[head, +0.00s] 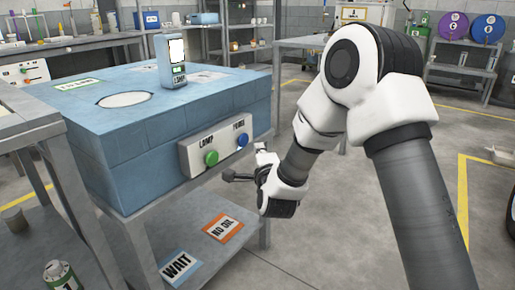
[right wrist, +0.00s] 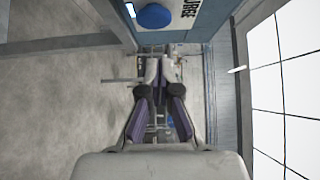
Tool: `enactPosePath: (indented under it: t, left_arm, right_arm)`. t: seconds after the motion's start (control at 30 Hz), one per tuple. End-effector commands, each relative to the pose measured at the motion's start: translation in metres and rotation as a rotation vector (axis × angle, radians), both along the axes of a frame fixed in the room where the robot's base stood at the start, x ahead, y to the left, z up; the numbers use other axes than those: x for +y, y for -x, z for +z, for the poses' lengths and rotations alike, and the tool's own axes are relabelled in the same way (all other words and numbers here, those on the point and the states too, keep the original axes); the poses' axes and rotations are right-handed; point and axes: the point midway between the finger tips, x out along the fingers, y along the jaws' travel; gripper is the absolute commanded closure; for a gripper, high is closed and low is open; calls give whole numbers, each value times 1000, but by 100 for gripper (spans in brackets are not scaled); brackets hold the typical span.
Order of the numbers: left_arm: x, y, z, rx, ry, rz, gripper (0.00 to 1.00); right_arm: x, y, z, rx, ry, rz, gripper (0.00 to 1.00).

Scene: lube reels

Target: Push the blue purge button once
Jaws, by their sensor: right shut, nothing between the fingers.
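The blue purge button (head: 242,139) is on the right part of a pale control box (head: 190,160) on the front of a blue bench, under a partly readable label. In the right wrist view the blue button (right wrist: 155,16) shows at the top, beside the "PURGE" lettering. A green button (head: 211,157) sits left of it, under the "LAMP" label. My right gripper (head: 252,168) is below and slightly right of the blue button, apart from it. Its fingers (right wrist: 159,75) are shut and empty. My left gripper is not in view.
The blue bench (head: 100,130) carries an upright device with a lit screen (head: 171,60). Below, a shelf (head: 215,260) bears "WAIT" and "NO OIL" signs. A grey table (head: 30,130) stands close at left. Open floor (head: 330,235) lies to the right of the bench.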

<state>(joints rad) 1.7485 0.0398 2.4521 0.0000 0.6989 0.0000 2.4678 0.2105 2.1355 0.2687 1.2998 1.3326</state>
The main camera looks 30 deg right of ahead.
Motion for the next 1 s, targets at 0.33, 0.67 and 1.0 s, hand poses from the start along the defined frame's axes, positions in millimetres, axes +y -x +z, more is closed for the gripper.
enactPosePath:
  t: [0.33, 0.67, 1.0]
  left_arm:
    - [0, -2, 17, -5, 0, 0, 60]
    - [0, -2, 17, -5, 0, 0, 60]
    - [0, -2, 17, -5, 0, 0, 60]
  right_arm:
    - [27, 65, 1, 3, 2, 1, 100]
    - [31, 77, -1, 1, 0, -2, 100]
    - [31, 77, -1, 2, -1, -2, 100]
